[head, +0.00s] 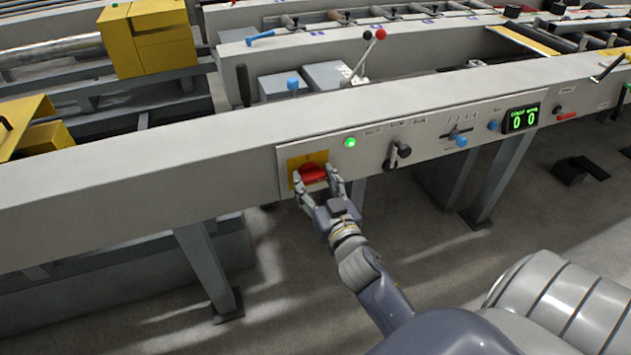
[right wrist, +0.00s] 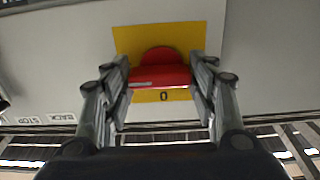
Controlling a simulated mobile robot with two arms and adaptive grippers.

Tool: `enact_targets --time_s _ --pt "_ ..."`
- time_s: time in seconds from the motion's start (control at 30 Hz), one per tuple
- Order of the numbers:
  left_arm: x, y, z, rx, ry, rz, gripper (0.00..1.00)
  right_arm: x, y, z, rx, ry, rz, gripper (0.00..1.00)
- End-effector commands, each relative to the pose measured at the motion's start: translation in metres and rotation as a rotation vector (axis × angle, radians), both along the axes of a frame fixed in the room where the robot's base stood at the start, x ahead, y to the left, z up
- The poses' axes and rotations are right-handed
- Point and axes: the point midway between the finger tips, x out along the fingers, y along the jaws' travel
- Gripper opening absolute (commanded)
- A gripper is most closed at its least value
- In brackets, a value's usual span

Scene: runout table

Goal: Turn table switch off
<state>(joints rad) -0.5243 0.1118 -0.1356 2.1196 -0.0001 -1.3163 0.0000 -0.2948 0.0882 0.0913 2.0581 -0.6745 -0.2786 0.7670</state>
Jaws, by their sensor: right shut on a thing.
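The table switch is a red rotary knob (head: 312,173) on a yellow plate (head: 294,163) at the left end of the grey control panel. In the right wrist view the red knob (right wrist: 160,70) sits between my fingers, its handle lying across the picture, with a "0" mark on the yellow plate (right wrist: 130,38) beside it. My right gripper (head: 320,186) is shut on the red knob, one finger on each side. A green lamp (head: 350,142) to the right of the switch is lit. My left gripper is not in view.
Along the panel (head: 470,112) to the right are a black lever knob (head: 398,154), a blue-handled selector (head: 460,140) and a green-lit display (head: 522,118) reading zeros. Table legs (head: 502,175) stand below.

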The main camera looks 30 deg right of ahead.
Motion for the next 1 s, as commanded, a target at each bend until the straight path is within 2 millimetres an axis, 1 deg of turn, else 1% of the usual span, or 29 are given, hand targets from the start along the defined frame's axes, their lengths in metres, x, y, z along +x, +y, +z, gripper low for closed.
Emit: enact_targets --time_s 0.2,0.23,0.3,0.47,0.7,1.0 --pt "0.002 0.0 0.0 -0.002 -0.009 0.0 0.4 0.0 0.0 0.001 -0.036 0.009 0.0 0.29" --pt "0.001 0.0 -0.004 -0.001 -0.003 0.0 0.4 0.0 0.0 0.001 -0.047 0.011 0.0 0.29" --pt "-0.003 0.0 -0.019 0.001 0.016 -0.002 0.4 0.0 0.0 0.001 -0.079 0.02 -0.001 0.29" --pt "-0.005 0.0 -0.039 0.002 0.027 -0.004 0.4 0.0 0.0 0.003 -0.186 0.045 0.0 0.29" --pt "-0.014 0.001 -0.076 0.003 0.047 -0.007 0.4 0.0 0.0 0.003 -0.4 0.097 -0.001 0.29" --pt "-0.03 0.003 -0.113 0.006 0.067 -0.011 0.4 0.0 0.001 0.003 -0.679 0.162 0.0 0.29"
